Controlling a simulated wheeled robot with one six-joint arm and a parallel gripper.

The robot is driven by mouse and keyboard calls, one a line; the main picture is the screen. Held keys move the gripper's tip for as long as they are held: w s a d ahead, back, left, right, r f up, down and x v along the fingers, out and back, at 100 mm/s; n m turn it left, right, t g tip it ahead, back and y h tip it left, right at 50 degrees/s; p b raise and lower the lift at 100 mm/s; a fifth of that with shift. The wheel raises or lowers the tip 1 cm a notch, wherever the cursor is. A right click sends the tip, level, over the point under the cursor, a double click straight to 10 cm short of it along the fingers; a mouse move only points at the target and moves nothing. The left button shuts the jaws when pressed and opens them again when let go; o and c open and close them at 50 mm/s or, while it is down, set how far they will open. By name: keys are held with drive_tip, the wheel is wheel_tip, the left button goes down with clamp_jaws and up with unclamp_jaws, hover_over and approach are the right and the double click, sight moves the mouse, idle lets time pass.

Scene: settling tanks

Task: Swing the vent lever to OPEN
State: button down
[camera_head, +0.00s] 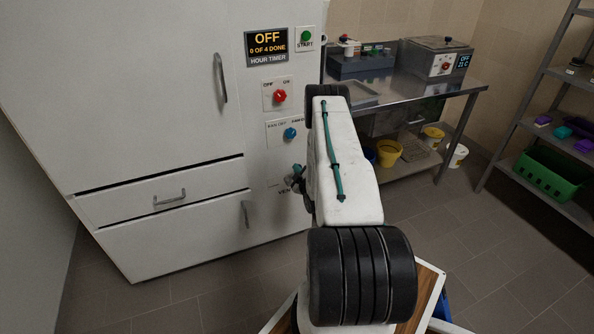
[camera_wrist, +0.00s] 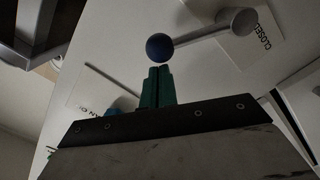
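The vent lever (camera_wrist: 198,35) shows in the wrist view as a grey rod with a dark blue ball (camera_wrist: 160,47) at its left end and a round grey hub (camera_wrist: 237,20) at its right end. A plate beside the hub reads CLOSED. My gripper (camera_wrist: 157,68) has its two green fingers together, with nothing seen between them. The fingertips are just below the ball in the picture; I cannot tell whether they touch it. In the head view my gripper (camera_head: 296,180) is at the cabinet's lower panel by the partly hidden VENT label, and my arm hides much of that area.
The white cabinet (camera_head: 140,90) carries a red knob (camera_head: 280,96), a blue fan knob (camera_head: 290,133), and a green start button (camera_head: 306,36). A steel bench (camera_head: 400,98) stands behind my arm, with buckets below. A shelf rack (camera_head: 545,85) stands at right. Floor between is clear.

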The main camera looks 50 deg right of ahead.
drive_tip(key=s+a+r, duration=0.3)
drive_tip(key=s+a, duration=0.4)
drive_tip(key=a, duration=0.1)
drive_tip(key=shift+s, duration=0.35)
drive_tip(key=shift+a, duration=0.1)
idle(0.4)
